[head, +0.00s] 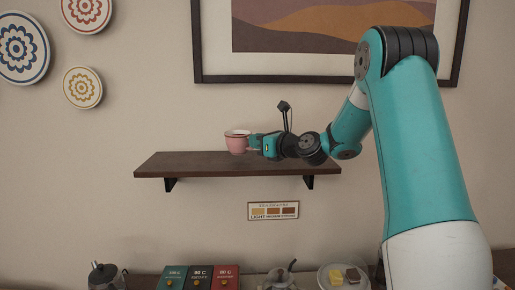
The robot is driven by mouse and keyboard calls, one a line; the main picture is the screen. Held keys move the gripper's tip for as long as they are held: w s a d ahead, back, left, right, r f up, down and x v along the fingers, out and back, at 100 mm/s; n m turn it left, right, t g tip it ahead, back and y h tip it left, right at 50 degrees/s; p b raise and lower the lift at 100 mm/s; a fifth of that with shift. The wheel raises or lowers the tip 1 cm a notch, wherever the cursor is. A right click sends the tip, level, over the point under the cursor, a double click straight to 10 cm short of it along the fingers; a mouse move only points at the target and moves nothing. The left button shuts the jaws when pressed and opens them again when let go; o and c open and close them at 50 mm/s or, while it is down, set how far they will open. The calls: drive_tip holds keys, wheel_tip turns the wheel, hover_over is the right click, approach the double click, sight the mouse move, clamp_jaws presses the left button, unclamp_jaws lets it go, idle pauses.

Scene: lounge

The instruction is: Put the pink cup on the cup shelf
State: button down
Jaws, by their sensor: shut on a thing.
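The pink cup (236,143) is in the head view, upright at the end of my arm. My gripper (254,144) is shut on the cup from its right side. The cup shelf (205,165) is a dark wooden board on the wall, held by two black brackets. The cup appears just above the shelf's top surface. I cannot tell whether its base touches the board. The shelf top shows no other things. My gripper hides part of the cup's right side.
A framed picture (200,50) hangs above the shelf and decorative plates (82,88) hang at left. A small sign (273,211) is below the shelf. On the surface below are a dark pot (104,276), several coloured boxes (199,277) and a plate of food (329,283).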

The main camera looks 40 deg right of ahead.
drive_tip(key=shift+f, duration=1.35)
drive_tip(key=shift+f, duration=0.1)
drive_tip(key=c, duration=1.2)
unclamp_jaws()
drive_tip(key=shift+c, duration=0.2)
